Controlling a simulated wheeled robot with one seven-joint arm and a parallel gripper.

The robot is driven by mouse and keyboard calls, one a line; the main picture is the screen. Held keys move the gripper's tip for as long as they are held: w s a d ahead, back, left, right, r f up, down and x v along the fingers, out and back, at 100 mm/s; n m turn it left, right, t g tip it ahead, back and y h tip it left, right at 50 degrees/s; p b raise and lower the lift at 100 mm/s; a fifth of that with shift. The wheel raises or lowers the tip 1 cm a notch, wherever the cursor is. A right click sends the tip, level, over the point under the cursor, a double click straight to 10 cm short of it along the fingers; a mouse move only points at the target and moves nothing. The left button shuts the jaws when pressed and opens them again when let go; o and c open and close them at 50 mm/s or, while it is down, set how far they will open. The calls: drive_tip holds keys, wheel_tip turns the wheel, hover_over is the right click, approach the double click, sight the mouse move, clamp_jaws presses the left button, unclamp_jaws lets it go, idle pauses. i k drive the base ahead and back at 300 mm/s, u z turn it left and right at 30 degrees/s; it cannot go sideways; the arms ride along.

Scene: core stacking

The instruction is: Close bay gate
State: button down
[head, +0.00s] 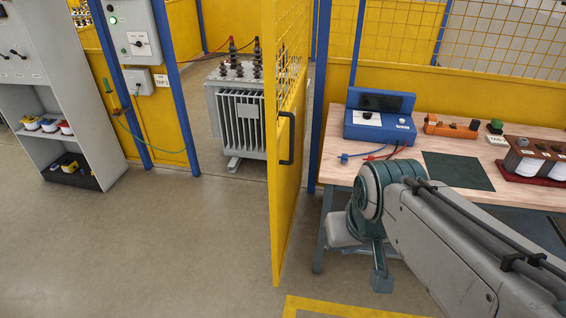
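The bay gate (286,205) is a yellow panel with mesh in its upper part. It stands open, swung out toward me and seen at a steep angle. Its black upright handle (287,138) is on the face turned to the right. The bay opening (205,120) is to the left of the gate, with a blue post on its left side. My arm reaches in from the lower right, and its end stays to the right of the gate, apart from the handle. My gripper is mostly hidden behind the arm, and its fingers cannot be made out clearly.
A grey transformer (238,110) stands inside the bay behind the gate. A wooden workbench (410,153) with a blue instrument (380,117) is close on the right. A grey cabinet (60,90) stands at the left. The floor (165,240) left of the gate is clear.

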sight(285, 137)
drive_tip(key=u, duration=0.3)
drive_tip(key=i, duration=1.15)
drive_tip(key=z, duration=0.25)
